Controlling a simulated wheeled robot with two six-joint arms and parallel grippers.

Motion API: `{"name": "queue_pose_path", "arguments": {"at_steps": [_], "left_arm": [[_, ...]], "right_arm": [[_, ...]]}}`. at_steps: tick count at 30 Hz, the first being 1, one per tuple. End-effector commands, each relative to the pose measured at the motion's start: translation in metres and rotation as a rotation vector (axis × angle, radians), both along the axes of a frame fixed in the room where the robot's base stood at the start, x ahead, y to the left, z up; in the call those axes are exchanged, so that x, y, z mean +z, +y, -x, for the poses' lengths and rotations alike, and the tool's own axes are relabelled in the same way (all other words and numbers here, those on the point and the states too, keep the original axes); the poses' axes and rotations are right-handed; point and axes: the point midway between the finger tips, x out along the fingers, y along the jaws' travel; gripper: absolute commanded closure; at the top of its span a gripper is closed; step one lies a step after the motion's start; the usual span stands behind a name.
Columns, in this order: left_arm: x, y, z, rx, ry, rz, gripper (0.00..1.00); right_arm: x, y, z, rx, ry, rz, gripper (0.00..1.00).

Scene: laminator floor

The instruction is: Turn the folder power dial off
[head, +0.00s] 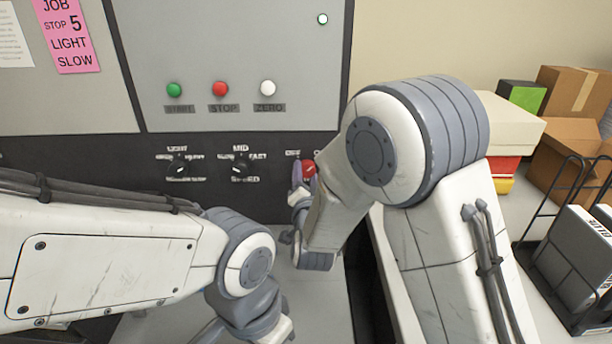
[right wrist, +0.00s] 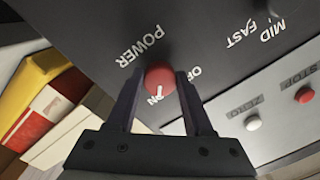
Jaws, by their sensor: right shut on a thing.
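The power dial (head: 309,168) is a small red knob at the right end of the black control strip, partly covered by my right gripper (head: 301,178). In the right wrist view the red dial (right wrist: 159,77) sits between the two dark fingers of my right gripper (right wrist: 160,84), which is shut on it. The dial's white mark points toward the ON label (right wrist: 155,99); the OFF label (right wrist: 194,73) is beside it. My left arm reaches in low from the left in the head view, with its fingers out of sight.
Two black dials, light (head: 179,169) and speed (head: 240,168), sit left on the same strip. Above are green (head: 174,89), red (head: 220,88) and white (head: 267,88) buttons. Cardboard boxes (head: 567,140) and a black wire rack (head: 548,262) stand at the right.

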Motion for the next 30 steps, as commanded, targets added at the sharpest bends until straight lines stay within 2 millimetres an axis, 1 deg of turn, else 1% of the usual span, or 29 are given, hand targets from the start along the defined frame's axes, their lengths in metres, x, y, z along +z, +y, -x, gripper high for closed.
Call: {"name": "queue_pose_path", "arguments": {"at_steps": [8, 15, 30], "left_arm": [[-0.0069, 0.0000, 0.0000, 0.000, 0.000, 0.000, 1.00], [-0.0105, 0.0001, 0.0000, 0.000, 0.000, 0.000, 1.00], [-0.0059, 0.0000, 0.0000, 0.000, 0.000, 0.000, 1.00]], "right_arm": [[-0.0005, -0.0002, 0.0003, 0.001, -0.003, 0.174, 1.00], [0.0004, -0.0005, 0.0003, 0.001, -0.003, 0.397, 1.00], [0.0023, -0.0010, 0.0002, 0.002, -0.002, 0.873, 1.00]]}}
